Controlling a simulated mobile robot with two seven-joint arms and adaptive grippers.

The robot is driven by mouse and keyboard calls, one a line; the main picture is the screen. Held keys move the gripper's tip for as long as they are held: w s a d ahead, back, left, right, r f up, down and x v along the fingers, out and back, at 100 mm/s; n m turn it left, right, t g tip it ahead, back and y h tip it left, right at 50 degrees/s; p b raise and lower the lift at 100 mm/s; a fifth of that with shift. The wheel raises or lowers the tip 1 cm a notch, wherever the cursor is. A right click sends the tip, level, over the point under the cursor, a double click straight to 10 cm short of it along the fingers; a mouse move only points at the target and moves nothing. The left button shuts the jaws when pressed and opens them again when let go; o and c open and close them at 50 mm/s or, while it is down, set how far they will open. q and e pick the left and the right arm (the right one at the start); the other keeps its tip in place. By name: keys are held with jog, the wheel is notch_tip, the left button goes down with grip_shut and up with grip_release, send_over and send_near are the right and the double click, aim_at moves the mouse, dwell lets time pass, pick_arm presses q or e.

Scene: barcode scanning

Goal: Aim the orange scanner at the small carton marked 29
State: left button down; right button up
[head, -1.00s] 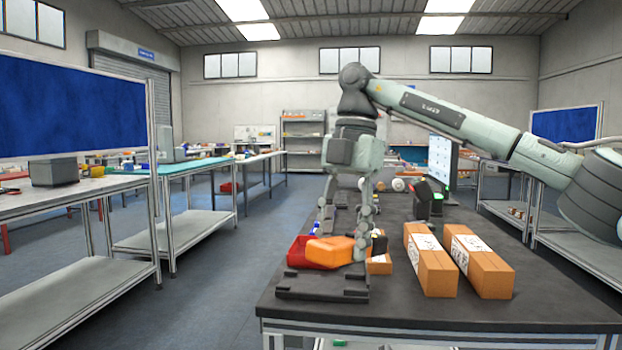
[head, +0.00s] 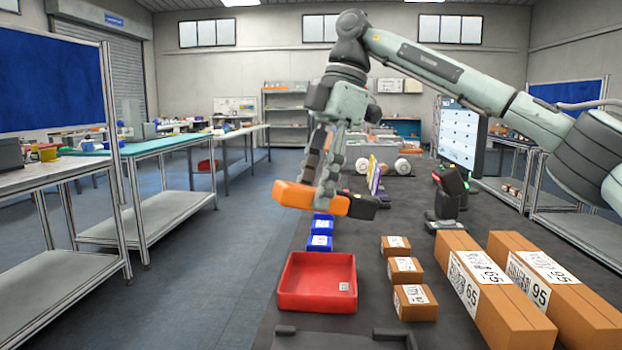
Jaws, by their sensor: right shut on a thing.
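The orange scanner (head: 300,196) is held in my right gripper (head: 325,188), whose fingers are shut around its orange body. It hangs above the table, lying roughly level, with its dark head (head: 362,207) to the right. Three small brown cartons with white labels stand in a column right of the red tray: a far one (head: 396,254), a middle one (head: 404,277) and a near one (head: 415,311). Their label numbers are too small to read, so I cannot tell which is 29. The scanner is left of and above them. My left gripper is out of view.
A red tray (head: 316,301) stands at the table's left edge, with blue boxes (head: 319,243) behind it. Two large cartons, marked 65 (head: 497,311) and 95 (head: 566,302), stand at the right. A black device (head: 447,195) and a monitor (head: 461,138) are behind.

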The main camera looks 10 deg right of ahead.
jog(key=shift+s+f, duration=0.15)
jog(key=shift+f, duration=2.65)
notch_tip(320, 180, up, 11)
jog(key=shift+f, duration=0.1)
jog(key=shift+r, duration=0.25)
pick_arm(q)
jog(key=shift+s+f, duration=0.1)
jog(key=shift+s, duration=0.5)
pick_arm(e)
jog(key=shift+f, duration=0.1)
